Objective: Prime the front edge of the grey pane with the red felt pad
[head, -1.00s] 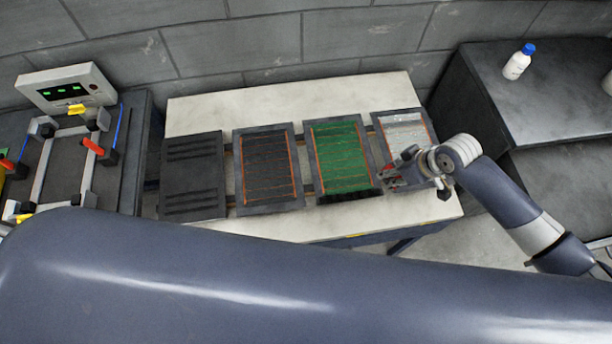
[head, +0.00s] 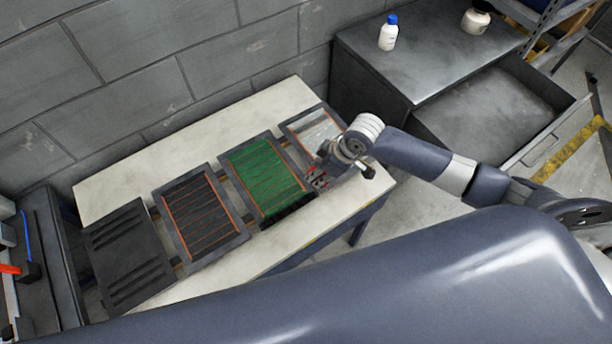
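The grey pane (head: 312,128), pale in the middle with a dark frame and orange lines, lies at the right end of the pale table. My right gripper (head: 316,181) is low over its front edge, beside the front right corner of the green pane (head: 263,178). The gripper and wrist hide the front part of the grey pane. Small red parts show at the fingertips; I cannot tell whether they are the red felt pad or whether the fingers are shut. Contact with the pane is also unclear. My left gripper is out of view.
A dark pane with orange lines (head: 201,216) and a dark slotted panel (head: 127,257) lie further left on the table (head: 108,181). A white bottle with blue cap (head: 388,34) and a jar (head: 476,19) stand on the dark cabinet (head: 420,62), whose drawer (head: 490,115) is open.

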